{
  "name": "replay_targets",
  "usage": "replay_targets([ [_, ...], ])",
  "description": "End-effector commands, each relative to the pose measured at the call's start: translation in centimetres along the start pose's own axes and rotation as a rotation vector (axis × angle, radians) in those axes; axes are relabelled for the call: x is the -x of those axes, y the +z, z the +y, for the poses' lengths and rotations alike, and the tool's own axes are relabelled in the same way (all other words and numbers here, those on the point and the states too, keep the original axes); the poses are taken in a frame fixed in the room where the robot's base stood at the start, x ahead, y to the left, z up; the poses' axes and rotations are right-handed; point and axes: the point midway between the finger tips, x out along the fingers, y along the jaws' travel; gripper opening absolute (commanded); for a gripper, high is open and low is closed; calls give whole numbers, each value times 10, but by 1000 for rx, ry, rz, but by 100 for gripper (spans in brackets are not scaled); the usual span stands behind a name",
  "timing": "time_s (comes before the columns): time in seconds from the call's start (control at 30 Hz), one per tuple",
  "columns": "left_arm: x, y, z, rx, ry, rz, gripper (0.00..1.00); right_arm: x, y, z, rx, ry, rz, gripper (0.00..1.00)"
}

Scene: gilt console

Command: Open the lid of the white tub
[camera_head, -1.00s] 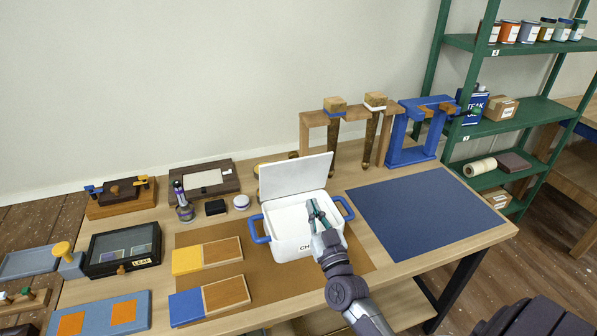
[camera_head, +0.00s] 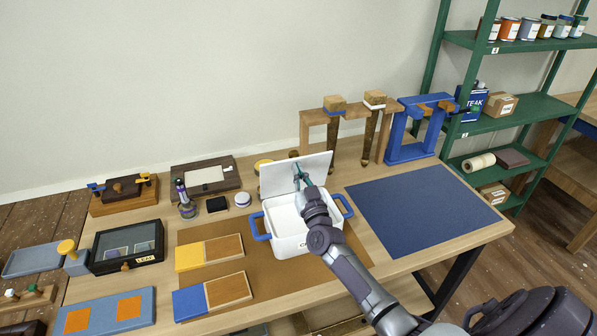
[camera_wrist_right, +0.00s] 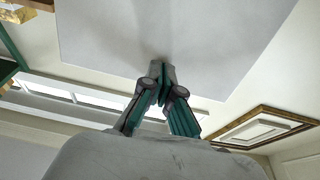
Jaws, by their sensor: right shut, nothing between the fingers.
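The white tub (camera_head: 285,239) with blue side handles stands on the brown mat on the bench. Its lid (camera_head: 285,176) stands up at the back, tilted open, and I can see into the tub. My right gripper (camera_head: 299,172) is shut and empty, reaching over the tub in front of the lid's inner face. In the right wrist view the shut fingertips (camera_wrist_right: 162,68) meet the lower part of a pale flat panel, which looks like the lid (camera_wrist_right: 165,35). I cannot tell whether they touch it. My left gripper is not in view.
A blue mat (camera_head: 425,205) lies clear on the right. Wooden and blue stands (camera_head: 412,140) are behind. Two-tone boards (camera_head: 215,296), a dark LEAF case (camera_head: 127,247) and jars (camera_head: 186,208) are on the left. A green shelf (camera_head: 508,121) stands at the right.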

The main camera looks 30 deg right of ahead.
Motion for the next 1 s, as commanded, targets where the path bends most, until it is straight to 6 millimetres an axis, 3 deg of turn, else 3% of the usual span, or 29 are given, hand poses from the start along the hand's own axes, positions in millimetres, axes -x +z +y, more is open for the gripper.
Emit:
replay_targets([
  [0.13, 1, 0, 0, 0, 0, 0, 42, -6, -2, 0, 0, 1, 1, 0],
  [0.3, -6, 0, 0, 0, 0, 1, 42, -39, -2, 0, -2, 2, 3, 0],
  [0.47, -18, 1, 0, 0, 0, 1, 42, -60, 2, 0, -2, 1, 1, 0],
  [1.0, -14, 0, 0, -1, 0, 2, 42, -63, -2, 0, 0, -1, -1, 0],
])
